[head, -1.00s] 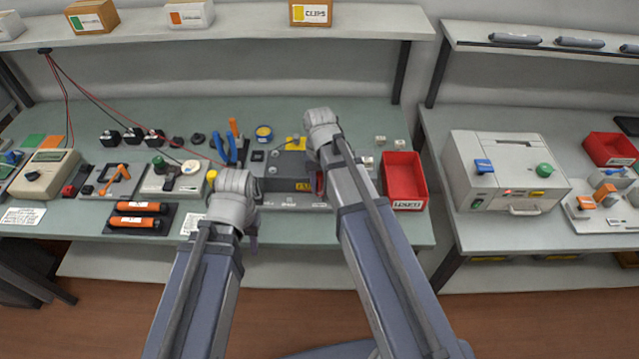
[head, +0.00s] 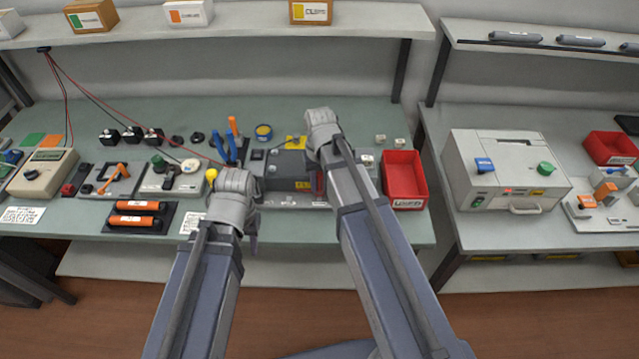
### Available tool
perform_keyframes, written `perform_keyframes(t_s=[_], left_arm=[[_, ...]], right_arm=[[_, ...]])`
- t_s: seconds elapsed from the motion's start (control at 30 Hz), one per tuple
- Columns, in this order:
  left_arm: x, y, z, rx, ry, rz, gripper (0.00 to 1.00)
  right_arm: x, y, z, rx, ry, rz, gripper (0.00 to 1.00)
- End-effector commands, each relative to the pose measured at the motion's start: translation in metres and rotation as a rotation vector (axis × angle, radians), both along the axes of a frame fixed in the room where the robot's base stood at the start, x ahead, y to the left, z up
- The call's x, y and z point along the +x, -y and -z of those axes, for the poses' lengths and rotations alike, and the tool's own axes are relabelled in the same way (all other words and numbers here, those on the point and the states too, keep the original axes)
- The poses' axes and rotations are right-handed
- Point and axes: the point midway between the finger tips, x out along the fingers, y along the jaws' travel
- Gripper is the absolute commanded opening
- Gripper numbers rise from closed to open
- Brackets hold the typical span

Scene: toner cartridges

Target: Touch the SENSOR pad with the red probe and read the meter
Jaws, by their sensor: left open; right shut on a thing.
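The beige meter (head: 45,172) stands at the left of the bench, and its display is too small to read. Red and black leads (head: 110,100) run down from the shelf, and the red one crosses the bench towards the grey device (head: 288,170) in the middle. My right gripper (head: 317,180) is over that device, mostly hidden by my own arm. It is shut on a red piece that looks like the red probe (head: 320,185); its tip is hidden. I cannot make out which surface is the SENSOR pad. My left gripper (head: 251,228) is open and empty at the device's front left.
A red bin (head: 404,182) stands right of the device. Blue-handled pliers (head: 228,148) stand behind my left wrist. Orange cylinders (head: 138,213) lie in a dark holder at front left. A white machine (head: 505,172) occupies the right bench. A shelf hangs above.

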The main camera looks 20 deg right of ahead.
Motion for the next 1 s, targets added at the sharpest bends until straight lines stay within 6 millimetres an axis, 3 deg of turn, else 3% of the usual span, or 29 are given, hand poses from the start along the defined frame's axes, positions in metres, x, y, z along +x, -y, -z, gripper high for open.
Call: perform_keyframes(t_s=[1.0], left_arm=[[0.0000, 0.0001, 0.0100, 0.000, 0.000, 0.000, 0.42]], right_arm=[[0.0000, 0.0000, 0.0099, 0.000, 0.000, 0.000, 0.00]])
